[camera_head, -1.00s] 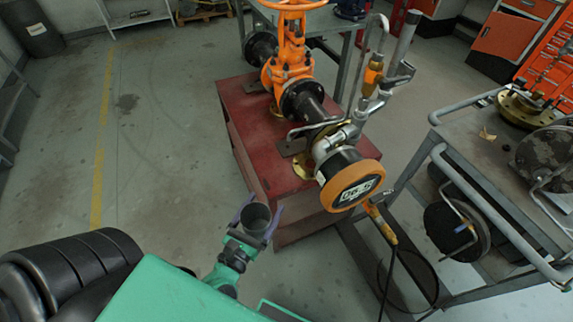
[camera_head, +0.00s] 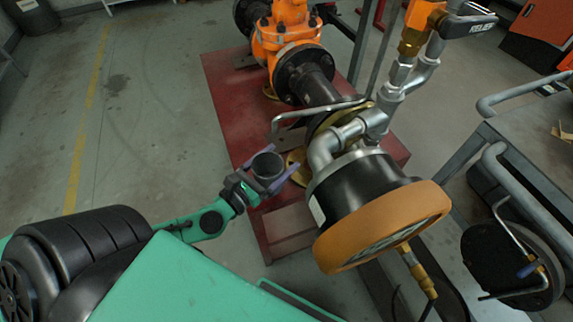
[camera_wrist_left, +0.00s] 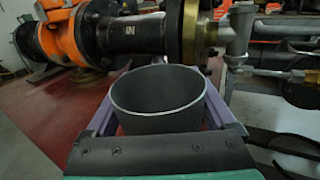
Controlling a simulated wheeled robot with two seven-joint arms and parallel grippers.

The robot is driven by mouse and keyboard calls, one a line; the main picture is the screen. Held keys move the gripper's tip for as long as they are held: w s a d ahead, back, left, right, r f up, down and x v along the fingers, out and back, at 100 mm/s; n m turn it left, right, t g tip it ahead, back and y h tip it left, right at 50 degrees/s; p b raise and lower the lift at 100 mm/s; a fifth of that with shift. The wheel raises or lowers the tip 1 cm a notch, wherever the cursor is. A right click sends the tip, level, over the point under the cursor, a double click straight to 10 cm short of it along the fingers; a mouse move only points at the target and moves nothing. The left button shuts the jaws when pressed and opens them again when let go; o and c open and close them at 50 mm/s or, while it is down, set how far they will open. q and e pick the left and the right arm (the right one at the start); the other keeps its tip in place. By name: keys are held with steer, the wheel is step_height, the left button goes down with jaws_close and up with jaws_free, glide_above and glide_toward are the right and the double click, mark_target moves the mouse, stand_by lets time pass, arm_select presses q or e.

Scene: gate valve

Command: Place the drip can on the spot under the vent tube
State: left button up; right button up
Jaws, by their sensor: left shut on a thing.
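The drip can (camera_head: 267,166) is a small dark open-topped cup. My left gripper (camera_head: 272,178) is shut on it, with purple fingers on either side, and holds it upright over the near left part of the red stand. In the left wrist view the can (camera_wrist_left: 158,98) fills the middle between the fingers, its mouth up and empty-looking. The vent tube (camera_head: 290,115) seems to be the thin bent grey pipe whose end turns down just beyond the can. The spot under it is not clearly visible. My right gripper is not in view.
The orange gate valve (camera_head: 287,40) and black pipe are behind. The red stand (camera_head: 228,98) has bare surface to the left. A grey cart (camera_head: 540,150) is at right.

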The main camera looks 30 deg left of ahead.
mark_target(279, 169)
arm_select(q)
steer(key=shift+w+d+r, duration=0.15)
steer(key=shift+w+r, duration=0.1)
steer(key=shift+w, duration=0.45)
steer(key=shift+w+f, duration=0.1)
steer(key=shift+w, duration=0.2)
steer(key=shift+w+d+p, duration=0.2)
steer(key=shift+w+p, duration=0.15)
steer(key=shift+w, duration=0.15)
step_height(279, 169, down, 4)
steer(key=b, duration=0.2)
steer(key=shift+d+b, duration=0.1)
steer(key=shift+b, duration=0.3)
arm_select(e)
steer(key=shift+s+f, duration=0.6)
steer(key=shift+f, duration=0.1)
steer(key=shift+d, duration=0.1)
